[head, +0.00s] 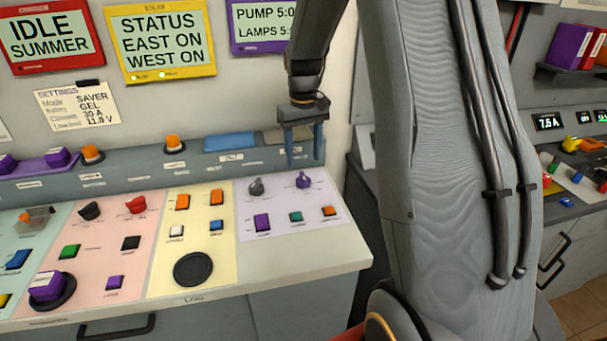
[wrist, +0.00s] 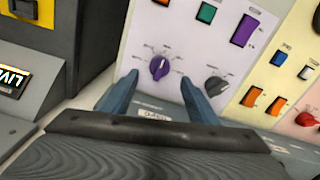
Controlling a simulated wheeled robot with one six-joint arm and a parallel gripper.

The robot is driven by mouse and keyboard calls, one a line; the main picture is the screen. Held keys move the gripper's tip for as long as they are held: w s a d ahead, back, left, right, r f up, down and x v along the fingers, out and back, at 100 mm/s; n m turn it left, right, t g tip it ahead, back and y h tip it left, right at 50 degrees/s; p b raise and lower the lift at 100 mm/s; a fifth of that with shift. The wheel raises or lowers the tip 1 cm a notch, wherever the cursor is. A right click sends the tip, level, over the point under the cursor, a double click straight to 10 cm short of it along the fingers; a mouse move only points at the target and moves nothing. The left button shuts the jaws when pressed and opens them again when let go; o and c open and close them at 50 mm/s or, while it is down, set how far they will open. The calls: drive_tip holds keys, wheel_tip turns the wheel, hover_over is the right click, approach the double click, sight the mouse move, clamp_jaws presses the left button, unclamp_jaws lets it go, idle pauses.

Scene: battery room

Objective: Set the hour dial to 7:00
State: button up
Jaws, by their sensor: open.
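Two dials sit on the lavender panel (head: 325,232): a purple dial (head: 303,180) and a dark grey dial (head: 256,187). Their labels are too small to read, so I cannot tell which is the hour dial. My gripper (head: 304,160) is open and points down above the back of this panel, near the purple dial. In the wrist view the purple dial (wrist: 158,68) shows between and just past my blue fingertips (wrist: 159,80); nothing is held. The grey dial (wrist: 215,86) is right of the fingers. A purple-framed display (head: 265,22) reads "PUMP 5:0" and "LAMPS 5:", partly hidden by my arm.
Purple, green and orange buttons (head: 296,217) line the panel's front. The yellow panel (head: 217,258) with more buttons lies to its left. A raised ledge (head: 110,178) runs behind. A settings note (head: 77,106) hangs on the wall. My arm blocks the view to the right.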

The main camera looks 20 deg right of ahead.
sight(303, 175)
drive_tip(key=shift+f+p, duration=1.2)
drive_tip(key=shift+f, duration=2.7)
drive_tip(key=c, duration=1)
drive_tip(key=shift+c, duration=0.2)
drive_tip(key=shift+w+m, duration=0.1)
drive_tip(key=shift+m, duration=0.3)
drive_tip(key=m, duration=0.3)
drive_tip(key=shift+m+b, duration=0.4)
drive_tip(key=shift+r+m+b, duration=0.1)
drive_tip(key=shift+m+b, duration=0.2)
drive_tip(key=shift+m, duration=1.8)
